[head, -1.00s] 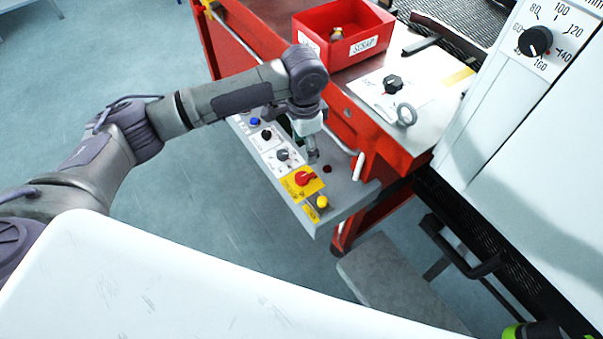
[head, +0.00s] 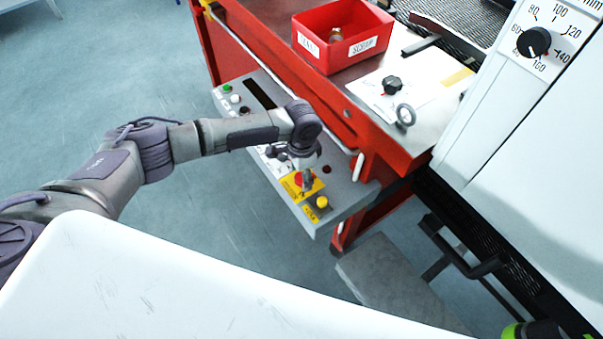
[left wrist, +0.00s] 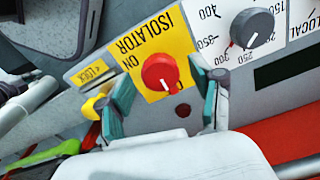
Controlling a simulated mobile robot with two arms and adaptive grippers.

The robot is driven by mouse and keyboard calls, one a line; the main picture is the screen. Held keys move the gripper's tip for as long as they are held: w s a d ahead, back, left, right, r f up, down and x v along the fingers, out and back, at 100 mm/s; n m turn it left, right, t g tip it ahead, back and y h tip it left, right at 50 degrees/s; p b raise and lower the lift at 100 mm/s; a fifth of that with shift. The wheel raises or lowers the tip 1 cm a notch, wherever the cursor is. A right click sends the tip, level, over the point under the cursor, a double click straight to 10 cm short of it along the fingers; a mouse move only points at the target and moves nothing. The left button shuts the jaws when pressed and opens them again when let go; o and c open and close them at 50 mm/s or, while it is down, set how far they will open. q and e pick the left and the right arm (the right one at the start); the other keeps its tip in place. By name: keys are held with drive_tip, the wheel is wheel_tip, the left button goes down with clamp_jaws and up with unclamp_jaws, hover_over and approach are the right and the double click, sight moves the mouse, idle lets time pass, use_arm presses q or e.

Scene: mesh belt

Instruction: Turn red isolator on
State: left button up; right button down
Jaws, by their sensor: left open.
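The red isolator knob (left wrist: 160,72) sits on a yellow plate (left wrist: 180,42) marked ISOLATOR and ON, with the lettering upside down in the left wrist view. Its white pointer mark faces the bottom of that view, away from the word ON. My left gripper (left wrist: 162,78) is open, with one finger on each side of the knob; I cannot tell whether they touch it. My right gripper is not in view.
A yellow knob (head: 322,202) by a LOCK label is close beside the isolator. A grey dial (left wrist: 252,28) is on the other side. A red cart (head: 378,138) with a red scrap bin (head: 341,45) stands behind the panel. A white cabinet (head: 520,140) stands right.

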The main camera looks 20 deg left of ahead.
use_arm(q)
drive_tip(key=shift+f, duration=0.1)
drive_tip(key=c, duration=1.1)
drive_tip(key=shift+c, duration=0.2)
drive_tip(key=shift+m, duration=0.4)
drive_tip(key=m+p, duration=0.1)
drive_tip(key=m, duration=0.1)
drive_tip(key=shift+m+p, duration=0.3)
drive_tip(key=shift+p, duration=0.05)
drive_tip(key=m+p, duration=0.1)
drive_tip(key=m, duration=0.3)
drive_tip(key=shift+m, duration=0.3)
drive_tip(key=m, duration=1)
